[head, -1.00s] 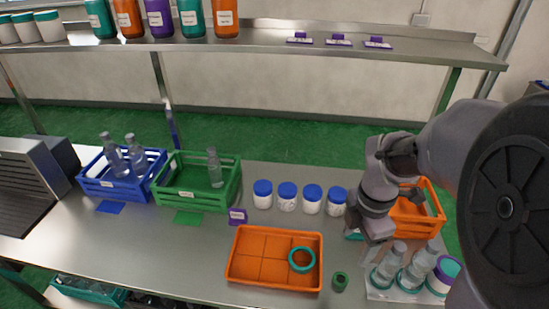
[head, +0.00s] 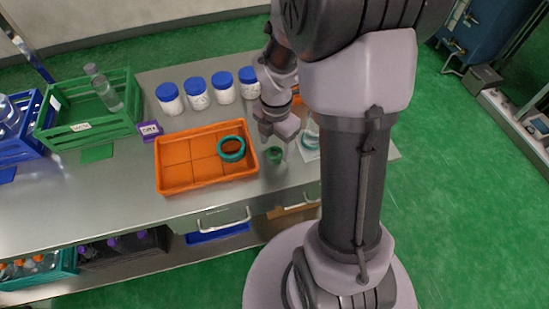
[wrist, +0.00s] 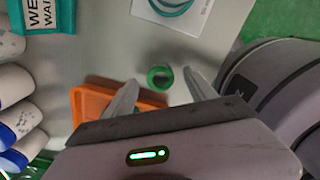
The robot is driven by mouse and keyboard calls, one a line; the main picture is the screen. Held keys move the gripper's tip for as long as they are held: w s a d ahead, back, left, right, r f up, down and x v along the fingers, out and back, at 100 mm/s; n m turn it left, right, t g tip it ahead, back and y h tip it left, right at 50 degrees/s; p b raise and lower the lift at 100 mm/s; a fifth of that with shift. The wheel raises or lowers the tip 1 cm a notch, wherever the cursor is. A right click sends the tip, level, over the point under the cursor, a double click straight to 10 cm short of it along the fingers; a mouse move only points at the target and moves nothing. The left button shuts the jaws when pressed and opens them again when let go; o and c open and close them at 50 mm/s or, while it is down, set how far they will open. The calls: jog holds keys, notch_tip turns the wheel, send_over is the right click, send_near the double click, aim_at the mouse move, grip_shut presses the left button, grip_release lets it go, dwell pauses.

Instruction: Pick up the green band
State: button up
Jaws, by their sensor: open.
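The green band (head: 274,154) is a small dark green ring lying on the steel bench, just right of the orange tray. In the wrist view the green band (wrist: 160,77) appears between my two finger tips, with bare bench around it. My gripper (head: 277,142) is open and empty, pointing down above the band. Its two pale fingers also show in the wrist view (wrist: 160,86), one on each side of the band. I cannot tell exactly how high the fingers are above it.
The orange tray (head: 172,184) holds a larger teal ring (head: 231,148). White jars with blue lids (head: 195,82) stand behind it. A white sheet (wrist: 207,16) with teal rings lies close by. Green (head: 62,137) and blue crates stand left. The bench's front edge is near.

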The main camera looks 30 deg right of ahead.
notch_tip(320, 180, down, 3)
jog(key=shift+r, duration=0.3)
jog(key=shift+c, duration=0.9)
jog(key=c, duration=1.2)
notch_tip(320, 180, up, 4)
jog(key=shift+f+p, duration=0.1)
jog(key=shift+p, duration=1.05)
jog(key=shift+c, duration=0.2)
jog(key=s+p, duration=0.1)
jog(key=s, duration=0.2)
jog(key=s+d, duration=0.1)
jog(key=s, duration=0.3)
jog(key=s+r+p, duration=0.1)
jog(key=s, duration=0.2)
jog(key=shift+s+d+r+p, duration=0.1)
jog(key=shift+s+d+p, duration=0.05)
jog(key=shift+d+p, duration=0.2)
jog(key=s+b, duration=0.1)
jog(key=b, duration=0.1)
jog(key=s+b, duration=0.2)
jog(key=b, duration=0.1)
jog(key=s+d+b, duration=0.1)
jog(key=s+b, duration=0.1)
jog(key=shift+s, duration=0.25)
